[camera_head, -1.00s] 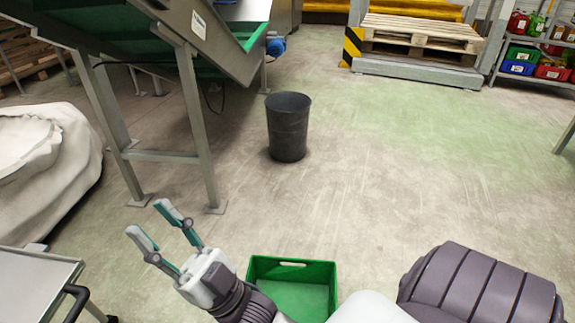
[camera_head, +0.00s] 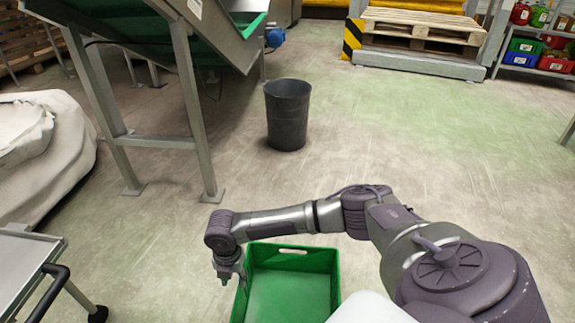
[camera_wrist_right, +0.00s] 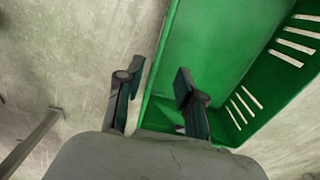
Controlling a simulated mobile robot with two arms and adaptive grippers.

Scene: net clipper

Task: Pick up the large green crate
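The large green crate (camera_head: 334,285) stands on the floor at the bottom middle of the head view, open at the top and seemingly empty. It has a handle slot in its far wall. My right gripper (camera_head: 233,281) points down at the crate's left wall. In the right wrist view, the gripper (camera_wrist_right: 159,72) is open, with one finger outside the crate (camera_wrist_right: 215,40) and the other over its inner side. The rim runs between the fingers; I cannot tell whether they touch it. My left gripper is not in view.
A dark bin (camera_head: 287,118) stands ahead. A green conveyor on metal legs (camera_head: 190,110) is at the upper left. A white sack (camera_head: 45,150) and a metal cart (camera_head: 25,265) are at the left. The floor right of the bin is clear.

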